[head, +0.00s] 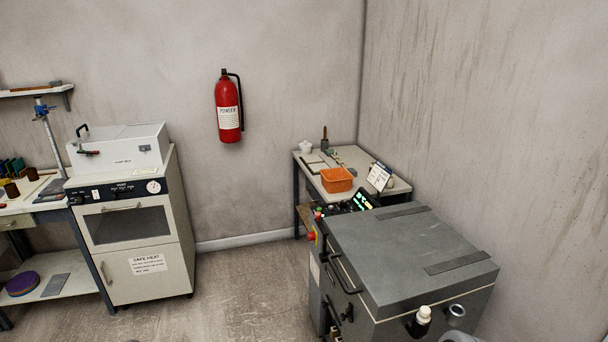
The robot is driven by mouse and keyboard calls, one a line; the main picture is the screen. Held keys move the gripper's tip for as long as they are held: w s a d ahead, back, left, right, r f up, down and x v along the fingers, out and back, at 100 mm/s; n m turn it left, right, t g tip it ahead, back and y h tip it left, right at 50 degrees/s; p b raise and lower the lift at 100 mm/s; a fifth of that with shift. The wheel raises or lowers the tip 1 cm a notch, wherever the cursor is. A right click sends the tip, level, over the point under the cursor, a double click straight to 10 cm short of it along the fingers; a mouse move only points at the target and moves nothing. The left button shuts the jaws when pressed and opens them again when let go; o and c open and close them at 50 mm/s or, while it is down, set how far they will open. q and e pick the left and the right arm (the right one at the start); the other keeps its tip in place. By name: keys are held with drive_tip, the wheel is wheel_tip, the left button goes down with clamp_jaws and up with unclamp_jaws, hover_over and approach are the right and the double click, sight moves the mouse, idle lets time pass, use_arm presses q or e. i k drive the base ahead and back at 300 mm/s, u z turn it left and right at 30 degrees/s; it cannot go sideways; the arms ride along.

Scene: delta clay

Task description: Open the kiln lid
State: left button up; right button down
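The grey box-shaped unit at the lower right looks like the kiln (415,322). Its flat grey lid (400,250) lies shut on top, with two darker strips across it. A thin pale seam runs under the lid's edge. A black bar handle (342,272) sits on the unit's left side, with a black latch-like part (346,312) below it. The lower part of the kiln is cut off by the frame.
A small table (345,190) with an orange bin (337,180) stands behind the kiln, in the corner. A white cabinet (135,230) with a white box (118,146) on it is at left. A red extinguisher (228,107) hangs on the wall. The floor (245,290) between is clear.

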sight(402, 258)
drive_tip(key=u, duration=0.4)
drive_tip(key=i, duration=0.95)
drive_tip(key=z, duration=0.05)
